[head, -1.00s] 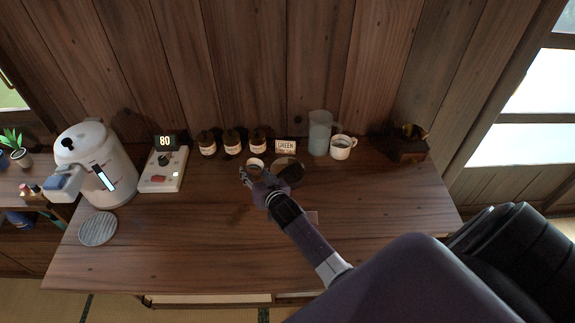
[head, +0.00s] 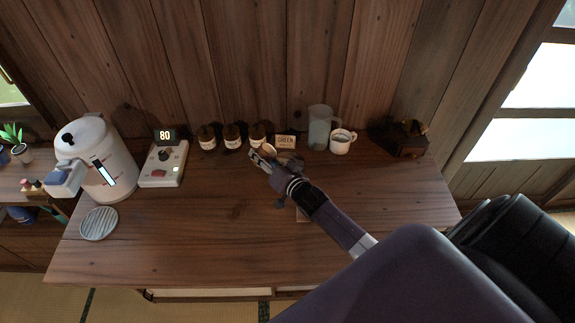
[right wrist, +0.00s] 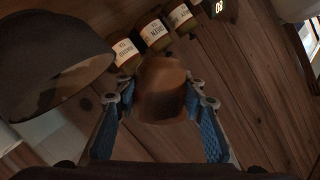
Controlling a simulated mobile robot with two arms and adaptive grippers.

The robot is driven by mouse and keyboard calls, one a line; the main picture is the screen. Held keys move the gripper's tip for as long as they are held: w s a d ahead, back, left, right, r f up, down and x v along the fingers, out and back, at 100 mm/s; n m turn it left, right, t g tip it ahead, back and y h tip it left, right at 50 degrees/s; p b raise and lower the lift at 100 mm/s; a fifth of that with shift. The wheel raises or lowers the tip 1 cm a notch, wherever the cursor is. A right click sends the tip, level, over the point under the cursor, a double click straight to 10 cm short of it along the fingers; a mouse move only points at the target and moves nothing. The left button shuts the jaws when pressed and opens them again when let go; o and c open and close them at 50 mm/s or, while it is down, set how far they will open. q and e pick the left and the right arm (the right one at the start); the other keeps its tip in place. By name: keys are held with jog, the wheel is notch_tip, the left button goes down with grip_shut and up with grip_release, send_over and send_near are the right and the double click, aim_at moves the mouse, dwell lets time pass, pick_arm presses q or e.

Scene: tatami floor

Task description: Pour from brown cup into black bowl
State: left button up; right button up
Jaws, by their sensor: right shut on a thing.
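The brown cup (right wrist: 162,88) sits between the fingers of my right gripper (right wrist: 160,118) in the right wrist view, and the gripper is shut on it. In the head view my right gripper (head: 262,157) is near the back of the table, with the cup's pale inside (head: 268,149) showing at its fingers. The black bowl (right wrist: 48,62) is large at the left of the right wrist view, close beside the cup. In the head view my gripper and wrist mostly hide the bowl. I cannot see the cup's contents or any stream. My left gripper is not in view.
A clear pitcher (head: 320,128) and a white mug (head: 342,141) stand to the right. The front of the table is clear.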

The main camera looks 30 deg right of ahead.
jog(key=shift+w, duration=0.15)
jog(key=shift+d+r+m+b, duration=0.1)
jog(key=shift+r+m+b, duration=0.1)
jog(key=shift+m+b, duration=0.2)
jog(key=shift+f+m+t+b, duration=0.1)
jog(key=shift+m+t+b, duration=0.2)
jog(key=shift+b, duration=0.3)
jog(key=shift+f+y, duration=0.15)
jog(key=shift+y, duration=0.15)
jog(key=shift+f+m+b, duration=0.15)
jog(key=shift+m+b, duration=0.35)
jog(key=shift+b, duration=0.4)
jog(key=shift+d+r+m+t+b, duration=0.1)
jog(key=shift+r+m+t+b, duration=0.3)
jog(key=shift+m+b, duration=0.4)
jog(key=shift+d+r+m+t+b, duration=0.1)
jog(key=shift+r+m+t+b, duration=0.2)
jog(key=shift+m+t+b, duration=0.35)
dwell(0.5)
jog(key=shift+s+d+r+m+b, duration=0.2)
jog(key=shift+s+d+m+b, duration=0.05)
jog(key=shift+d+m, duration=0.2)
jog(key=shift+s+d+r+m+b, duration=0.15)
jog(key=shift+s+d+m+b, duration=0.1)
jog(key=shift+d+m, duration=0.15)
dwell(0.4)
jog(key=shift+d+f+m+t+b, duration=0.15)
jog(key=shift+f+m+t+b, duration=0.4)
jog(key=shift+m+b, duration=0.45)
dwell(0.4)
